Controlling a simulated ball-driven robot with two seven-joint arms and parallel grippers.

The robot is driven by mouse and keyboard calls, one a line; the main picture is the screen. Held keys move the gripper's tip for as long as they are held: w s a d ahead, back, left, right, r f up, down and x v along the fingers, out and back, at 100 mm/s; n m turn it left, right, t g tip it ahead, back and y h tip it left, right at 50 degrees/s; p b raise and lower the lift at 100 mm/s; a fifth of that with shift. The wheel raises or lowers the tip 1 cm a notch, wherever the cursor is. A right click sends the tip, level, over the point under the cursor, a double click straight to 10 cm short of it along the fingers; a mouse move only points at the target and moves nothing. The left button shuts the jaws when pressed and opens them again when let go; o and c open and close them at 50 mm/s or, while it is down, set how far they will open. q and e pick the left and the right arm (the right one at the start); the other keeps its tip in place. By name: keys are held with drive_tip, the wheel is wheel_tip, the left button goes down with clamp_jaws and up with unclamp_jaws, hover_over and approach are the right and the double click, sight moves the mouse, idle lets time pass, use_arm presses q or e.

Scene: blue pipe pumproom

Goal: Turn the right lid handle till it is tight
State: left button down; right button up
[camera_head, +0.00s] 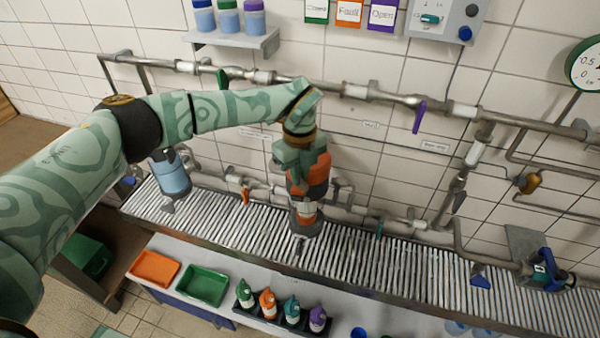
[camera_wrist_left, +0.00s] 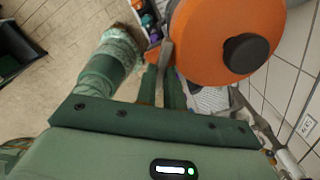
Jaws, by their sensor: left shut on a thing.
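An orange round lid (camera_wrist_left: 215,45) with a black knob (camera_wrist_left: 246,54) fills the upper right of the left wrist view. An orange housing (camera_head: 318,175) stands on the slatted shelf in the head view, partly behind my left gripper (camera_head: 300,165). In the left wrist view my left gripper's green fingers (camera_wrist_left: 163,78) reach to the left edge of the lid. They are shut on a thin grey handle (camera_wrist_left: 167,54) beside the lid; the contact itself is mostly hidden. My right gripper is in neither view.
Grey pipes with coloured levers run along the tiled wall behind the slatted shelf (camera_head: 400,262). Orange (camera_head: 155,267) and green (camera_head: 204,286) trays and several small bottles sit in front.

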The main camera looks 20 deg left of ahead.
use_arm(q)
drive_tip(key=m, duration=0.7)
drive_tip(key=shift+a, duration=0.15)
drive_tip(key=m, duration=0.7)
drive_tip(key=shift+a+m, duration=0.15)
drive_tip(key=shift+m, duration=0.15)
drive_tip(key=m, duration=0.3)
drive_tip(key=shift+r+m+b, duration=0.1)
drive_tip(key=shift+m+b, duration=0.2)
drive_tip(key=m, duration=0.3)
drive_tip(key=shift+a+m, duration=0.1)
drive_tip(key=shift+m, duration=0.3)
drive_tip(key=m, duration=0.6)
drive_tip(key=shift+w, duration=0.2)
drive_tip(key=shift+m, duration=0.3)
drive_tip(key=c, duration=1.8)
unclamp_jaws()
